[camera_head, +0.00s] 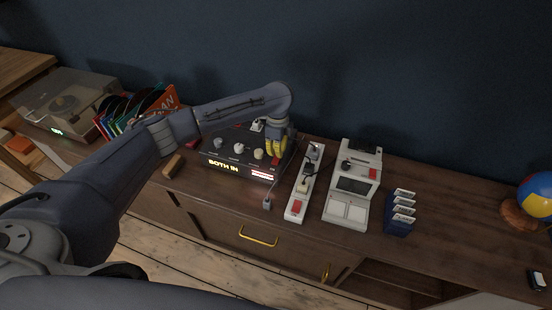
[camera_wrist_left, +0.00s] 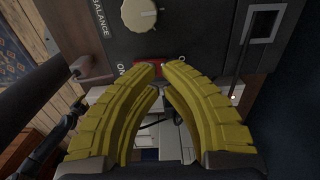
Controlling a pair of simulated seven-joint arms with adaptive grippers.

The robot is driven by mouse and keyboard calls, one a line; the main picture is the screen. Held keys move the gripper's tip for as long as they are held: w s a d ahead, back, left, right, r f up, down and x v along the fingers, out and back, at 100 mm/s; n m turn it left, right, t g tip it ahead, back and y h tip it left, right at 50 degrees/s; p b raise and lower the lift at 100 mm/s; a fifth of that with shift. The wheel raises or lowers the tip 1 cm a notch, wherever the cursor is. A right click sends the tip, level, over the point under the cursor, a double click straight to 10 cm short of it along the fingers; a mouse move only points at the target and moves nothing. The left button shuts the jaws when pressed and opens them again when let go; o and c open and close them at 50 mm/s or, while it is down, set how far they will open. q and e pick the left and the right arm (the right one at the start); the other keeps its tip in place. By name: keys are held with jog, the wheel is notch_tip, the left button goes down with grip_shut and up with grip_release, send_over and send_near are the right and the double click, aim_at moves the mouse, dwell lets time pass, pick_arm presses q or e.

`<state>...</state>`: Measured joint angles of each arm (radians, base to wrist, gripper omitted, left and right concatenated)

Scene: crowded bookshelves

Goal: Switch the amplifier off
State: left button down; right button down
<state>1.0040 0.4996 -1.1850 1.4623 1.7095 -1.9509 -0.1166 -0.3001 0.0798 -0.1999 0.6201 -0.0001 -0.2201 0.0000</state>
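The amplifier (camera_head: 222,158) is a dark box on the cabinet, with several pale knobs on its top and a lit "BOTH IN" display on its front. In the left wrist view its panel (camera_wrist_left: 190,25) shows a knob marked BALANCE (camera_wrist_left: 139,14) and a red switch (camera_wrist_left: 146,67) by the lettering "ON". The fingertips partly cover the switch, so its position cannot be read. My left gripper (camera_head: 277,150) is over the amplifier's right end. Its yellow fingertips (camera_wrist_left: 160,68) are nearly together with nothing held, right at the switch; contact cannot be told. My right gripper is not in view.
A power strip (camera_head: 300,190) with a red switch and plugs lies just right of the amplifier. Beyond it stand a grey-white device (camera_head: 351,187) and dark blue upright items (camera_head: 400,212). Records (camera_head: 140,108) and a turntable (camera_head: 70,103) are at left; a globe (camera_head: 536,195) is far right.

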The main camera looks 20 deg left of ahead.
pick_arm(q)
jog(key=shift+f, duration=1.2)
dwell(0.6)
jog(key=shift+r, duration=3.55)
